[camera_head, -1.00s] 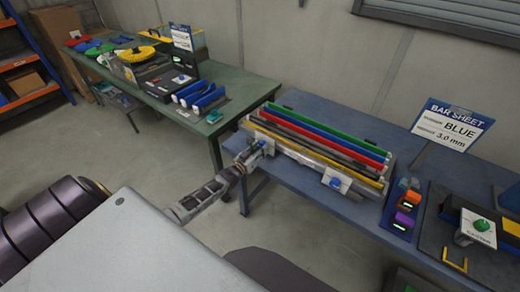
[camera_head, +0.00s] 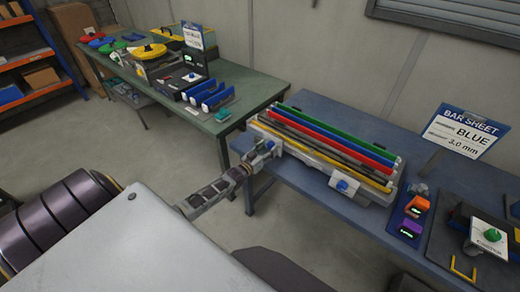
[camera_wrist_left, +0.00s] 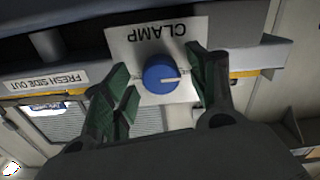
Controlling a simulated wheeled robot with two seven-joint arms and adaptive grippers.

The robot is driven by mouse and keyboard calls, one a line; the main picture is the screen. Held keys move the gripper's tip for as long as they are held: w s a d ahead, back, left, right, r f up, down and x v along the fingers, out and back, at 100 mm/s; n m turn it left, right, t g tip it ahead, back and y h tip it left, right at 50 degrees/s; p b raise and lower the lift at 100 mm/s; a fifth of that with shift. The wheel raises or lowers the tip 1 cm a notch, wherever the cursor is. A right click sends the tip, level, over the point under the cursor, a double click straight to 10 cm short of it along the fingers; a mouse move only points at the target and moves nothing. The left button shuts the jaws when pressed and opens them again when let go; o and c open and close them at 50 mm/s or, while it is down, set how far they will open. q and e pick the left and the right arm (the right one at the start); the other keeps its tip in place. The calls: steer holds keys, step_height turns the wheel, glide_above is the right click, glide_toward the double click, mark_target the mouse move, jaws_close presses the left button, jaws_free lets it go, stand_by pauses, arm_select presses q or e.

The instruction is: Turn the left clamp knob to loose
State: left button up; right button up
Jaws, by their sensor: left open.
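The left clamp knob (camera_wrist_left: 161,75) is round and blue with a white line, on a pale plate marked CLAMP (camera_wrist_left: 151,33) that appears upside down in the left wrist view. The line points right there; the small side marks are unreadable. My left gripper (camera_wrist_left: 160,82) is open, with green-padded fingers on either side of the knob; I cannot tell if they touch it. In the head view, my left gripper (camera_head: 264,154) is at the left end of the bar rack (camera_head: 365,195) and hides this knob. My right gripper is not in view.
A second blue knob (camera_head: 342,185) sits on the rack's front. Green, red, blue and yellow bars lie in the rack. Orange and purple blocks (camera_head: 417,207) and a sign reading BLUE 3.0 mm (camera_head: 461,131) are to the right. A green table (camera_head: 245,106) stands behind left.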

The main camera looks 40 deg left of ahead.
arm_select(q)
steer(key=shift+s, duration=0.15)
steer(key=s+a, duration=0.1)
steer(key=s, duration=1)
steer(key=shift+s, duration=0.3)
stand_by(0.4)
stand_by(0.5)
